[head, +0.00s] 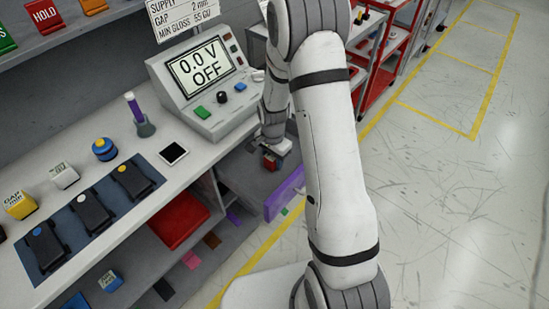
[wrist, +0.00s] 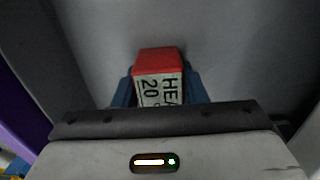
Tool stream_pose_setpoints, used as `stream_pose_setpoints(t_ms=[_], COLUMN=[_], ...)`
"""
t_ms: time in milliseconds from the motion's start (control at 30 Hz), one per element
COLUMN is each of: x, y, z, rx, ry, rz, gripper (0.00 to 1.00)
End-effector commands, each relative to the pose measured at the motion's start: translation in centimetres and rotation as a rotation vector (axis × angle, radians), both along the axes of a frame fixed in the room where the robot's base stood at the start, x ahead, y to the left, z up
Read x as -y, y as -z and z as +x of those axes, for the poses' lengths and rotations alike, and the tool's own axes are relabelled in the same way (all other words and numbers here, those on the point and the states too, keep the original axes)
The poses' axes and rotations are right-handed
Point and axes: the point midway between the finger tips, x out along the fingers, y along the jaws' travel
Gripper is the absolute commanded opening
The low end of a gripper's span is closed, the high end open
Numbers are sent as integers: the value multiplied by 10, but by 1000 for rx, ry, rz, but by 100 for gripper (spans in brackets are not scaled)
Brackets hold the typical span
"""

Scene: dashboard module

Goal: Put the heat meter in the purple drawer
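The heat meter is a small red block with a pale label reading "HEA" and "20" in the wrist view (wrist: 158,64). Its red body also shows in the head view (head: 269,164). My gripper (head: 272,157) has its blue fingers (wrist: 160,92) close against both sides of the meter, holding it. The purple drawer (head: 285,194) is pulled out below the counter, and my gripper is over its grey inside. The drawer's purple front shows at the left edge of the wrist view (wrist: 20,112). The gap between meter and drawer floor is hard to judge.
A red tray (head: 178,222) lies on the shelf below. Red shelving (head: 385,60) stands behind. The floor at right is open.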

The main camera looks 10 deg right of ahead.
Motion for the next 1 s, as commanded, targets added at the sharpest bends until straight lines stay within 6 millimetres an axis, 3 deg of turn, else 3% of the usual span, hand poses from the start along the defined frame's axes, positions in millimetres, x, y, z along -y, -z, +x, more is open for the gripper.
stream_pose_setpoints(t_ms=[267,600,767,1000], x=[0,1,1,1], y=[0,-7,-32,-84], z=[0,0,1,1], rx=[0,1,5,5], ry=[0,1,1,1], rz=[0,0,0,0], gripper=[60,60,60,60])
